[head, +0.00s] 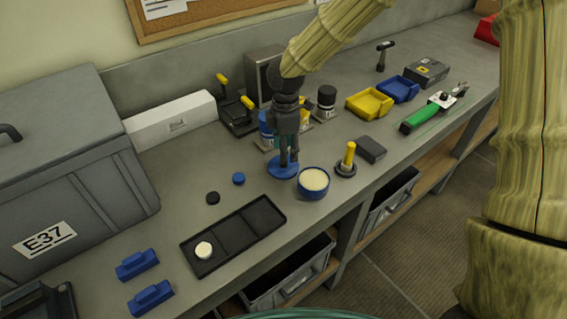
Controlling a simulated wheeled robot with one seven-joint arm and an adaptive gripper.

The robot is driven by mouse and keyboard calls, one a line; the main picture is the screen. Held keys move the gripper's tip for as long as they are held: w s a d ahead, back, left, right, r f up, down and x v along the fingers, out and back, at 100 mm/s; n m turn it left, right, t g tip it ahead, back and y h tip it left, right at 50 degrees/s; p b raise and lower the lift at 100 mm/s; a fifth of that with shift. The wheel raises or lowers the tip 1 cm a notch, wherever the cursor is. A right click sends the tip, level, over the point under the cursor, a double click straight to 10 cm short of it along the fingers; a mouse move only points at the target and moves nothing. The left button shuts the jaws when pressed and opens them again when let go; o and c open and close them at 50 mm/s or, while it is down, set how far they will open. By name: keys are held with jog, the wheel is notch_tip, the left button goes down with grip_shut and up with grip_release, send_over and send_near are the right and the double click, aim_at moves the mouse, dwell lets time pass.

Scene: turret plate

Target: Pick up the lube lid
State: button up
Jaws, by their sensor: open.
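The lube lid (280,172) is a flat, round blue disc on the grey bench, just behind and left of an open blue tub (313,195) filled with cream-coloured grease. My gripper (289,162) points down over the lid, with its fingers open. The fingertips overlap the lid in the head view. I cannot tell whether they touch it. The fingers hide the middle and back of the lid. The tub stands upright, very close to the lid's right side.
A yellow-handled tool (347,160) stands right of the tub. A black compartment tray (240,232) lies front left, with a small black cap (212,198) and blue cap (238,179) behind it. The bench's front edge is close to the tub.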

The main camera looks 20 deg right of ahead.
aim_at(286, 171)
jog(key=shift+w+f, duration=0.4)
jog(key=shift+a+f+p, duration=0.1)
jog(key=shift+f+p, duration=0.15)
jog(key=shift+p, duration=0.1)
jog(key=shift+s+a+f+p, duration=0.15)
jog(key=shift+s+f+p, duration=0.25)
jog(key=shift+s+f, duration=0.05)
jog(key=shift+w+f, duration=0.2)
jog(key=shift+f, duration=0.45)
jog(key=shift+w+f, duration=0.2)
jog(key=shift+f, duration=0.4)
jog(key=shift+s+r, duration=0.15)
jog(key=shift+s, duration=0.1)
jog(key=shift+w, duration=0.15)
jog(key=c, duration=0.6)
grip_shut()
